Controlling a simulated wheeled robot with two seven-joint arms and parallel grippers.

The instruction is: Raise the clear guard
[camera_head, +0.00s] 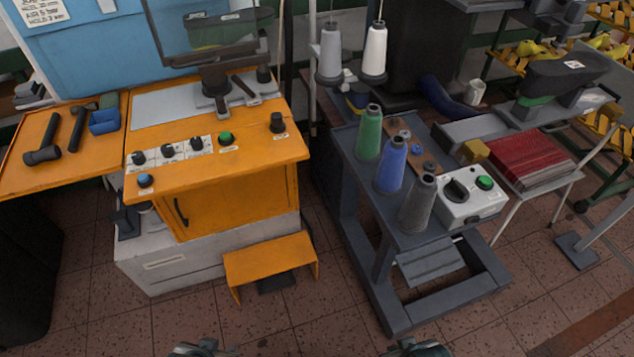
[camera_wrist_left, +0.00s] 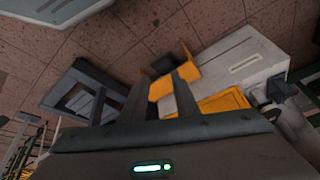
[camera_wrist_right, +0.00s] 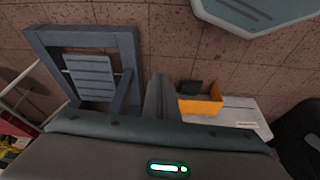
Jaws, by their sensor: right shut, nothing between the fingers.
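The clear guard (camera_head: 216,36) is a see-through panel with a dark frame, standing over the head of the orange machine (camera_head: 232,170) at the upper left of the head view. The dark tooling of the machine (camera_head: 222,82) sits just below it. My left gripper (camera_head: 200,348) is at the bottom edge of the head view, far from the guard. In the left wrist view its fingers (camera_wrist_left: 158,82) are apart and empty. My right gripper (camera_head: 418,348) is also at the bottom edge. In the right wrist view its fingers (camera_wrist_right: 160,80) are together with nothing between them.
An orange step (camera_head: 271,260) stands before the machine. Knobs and a green button (camera_head: 225,138) are on its front top. A side shelf (camera_head: 60,160) holds hammers and a blue bin (camera_head: 103,122). A grey stand (camera_head: 400,225) with thread cones is to the right.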

